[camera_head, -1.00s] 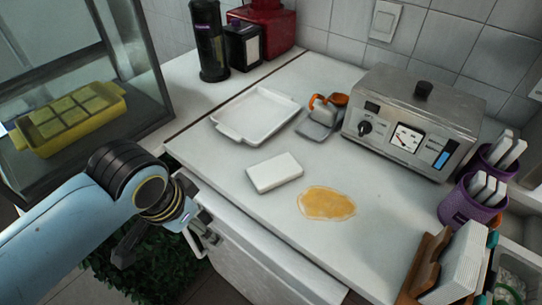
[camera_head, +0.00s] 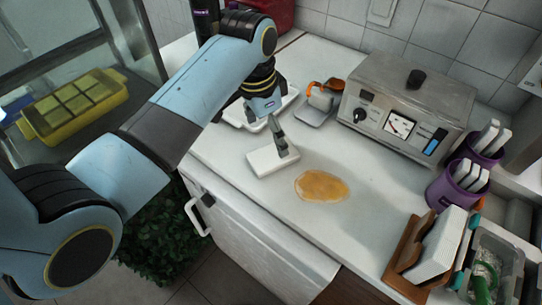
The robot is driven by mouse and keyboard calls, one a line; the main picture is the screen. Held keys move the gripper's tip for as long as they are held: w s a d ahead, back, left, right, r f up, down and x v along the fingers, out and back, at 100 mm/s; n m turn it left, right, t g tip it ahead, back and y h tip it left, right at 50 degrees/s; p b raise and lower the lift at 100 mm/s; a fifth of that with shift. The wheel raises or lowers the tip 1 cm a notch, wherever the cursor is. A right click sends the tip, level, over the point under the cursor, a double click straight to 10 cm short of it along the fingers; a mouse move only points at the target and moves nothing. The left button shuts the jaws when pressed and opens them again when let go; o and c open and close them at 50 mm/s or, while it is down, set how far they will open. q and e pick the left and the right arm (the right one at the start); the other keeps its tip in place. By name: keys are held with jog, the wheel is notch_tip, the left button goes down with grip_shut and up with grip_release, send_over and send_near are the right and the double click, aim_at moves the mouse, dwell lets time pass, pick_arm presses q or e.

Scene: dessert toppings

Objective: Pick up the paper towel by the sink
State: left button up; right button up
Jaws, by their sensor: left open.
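A flat white folded block, which looks like a paper towel (camera_head: 262,163), lies on the white counter, left of an orange-brown spill (camera_head: 322,185). My left gripper (camera_head: 283,150) points down over the right part of this block, with its fingers open. I cannot tell whether the fingertips touch it. A stack of white sheets (camera_head: 438,243) stands upright in a wooden holder (camera_head: 408,262) at the lower right, beside the sink area (camera_head: 497,262). My right gripper is not in view.
A white tray (camera_head: 232,117) sits behind my left gripper, partly hidden by it. A steel appliance (camera_head: 405,105) stands at the back, with an orange-handled item (camera_head: 322,97) beside it. Purple cups (camera_head: 453,187) stand at the right.

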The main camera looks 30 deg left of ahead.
aim_at(273, 154)
pick_arm(q)
jog(key=f, duration=0.5)
jog(key=w+f, duration=0.1)
jog(key=f, duration=0.2)
jog(key=shift+w+d+f, duration=0.1)
jog(key=shift+d+f, duration=0.05)
jog(key=shift+d, duration=0.05)
jog(key=shift+c, duration=0.2)
jog(key=c, duration=1)
